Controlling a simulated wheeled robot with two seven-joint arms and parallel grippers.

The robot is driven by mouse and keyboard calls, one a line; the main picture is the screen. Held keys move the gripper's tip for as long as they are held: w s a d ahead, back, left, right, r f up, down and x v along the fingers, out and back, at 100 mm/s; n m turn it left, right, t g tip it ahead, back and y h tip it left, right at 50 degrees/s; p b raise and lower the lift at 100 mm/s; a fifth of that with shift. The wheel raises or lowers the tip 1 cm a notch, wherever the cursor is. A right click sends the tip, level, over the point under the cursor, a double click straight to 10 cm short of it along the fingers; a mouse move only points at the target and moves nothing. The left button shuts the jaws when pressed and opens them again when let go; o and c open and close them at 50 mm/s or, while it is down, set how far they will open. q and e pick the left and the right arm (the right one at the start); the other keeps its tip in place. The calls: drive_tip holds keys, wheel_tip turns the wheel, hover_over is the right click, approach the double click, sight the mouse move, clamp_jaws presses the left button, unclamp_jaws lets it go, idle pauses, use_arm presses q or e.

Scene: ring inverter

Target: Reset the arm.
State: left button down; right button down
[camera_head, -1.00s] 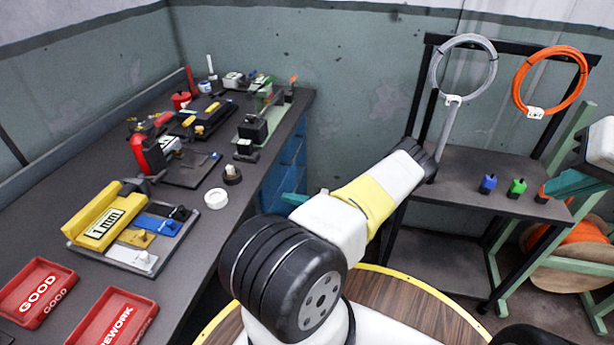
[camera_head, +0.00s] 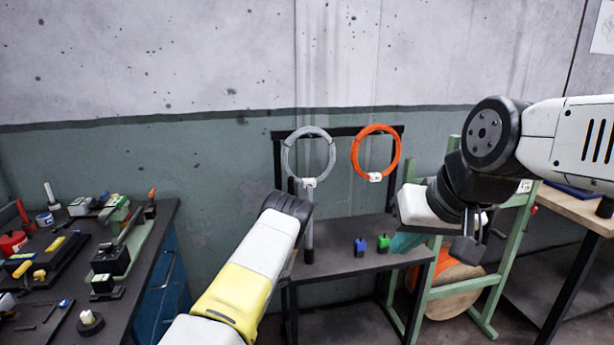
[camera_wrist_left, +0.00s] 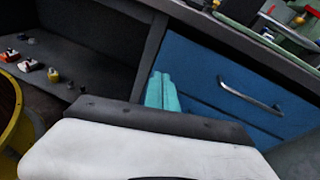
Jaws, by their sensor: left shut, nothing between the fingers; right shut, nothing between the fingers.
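My right gripper (camera_head: 405,243) shows as teal fingers in the head view, below a white wrist, in front of the small table's right end. Its fingers look shut and empty. My left arm (camera_head: 238,290), white with a yellow band, rises from the bottom of the head view, and its gripper is hidden there. In the left wrist view my left gripper (camera_wrist_left: 161,90) shows as teal fingers close together, with nothing between them, in front of a blue cabinet (camera_wrist_left: 220,85).
A cluttered workbench (camera_head: 125,320) stands left. An orange reel (camera_head: 455,282) sits in a green frame.

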use_arm(q)
drive_tip(key=s+d+r+n+t+h, duration=0.1)
drive_tip(key=s+d+r+n+h, duration=0.2)
drive_tip(key=r, duration=0.5)
drive_tip(key=s+d+r+n+t+h, duration=0.15)
drive_tip(key=d+r+h, duration=0.25)
drive_tip(key=r, duration=0.5)
drive_tip(key=s+d+r+n+t+h, duration=0.1)
drive_tip(key=d+r+n+t+h, duration=0.2)
drive_tip(key=r, duration=0.5)
drive_tip(key=s+d+r+n+t+h, duration=0.2)
drive_tip(key=s+d+r+t+h, duration=0.1)
drive_tip(key=s+r, duration=0.4)
drive_tip(key=s+d+r+n+t+h, duration=0.1)
drive_tip(key=s+d+r+t+h, duration=0.2)
drive_tip(key=s+d+r, duration=0.3)
drive_tip(key=shift+s+r+n+t, duration=0.35)
drive_tip(key=shift+s+r, duration=0.6)
drive_tip(key=shift+s, duration=0.2)
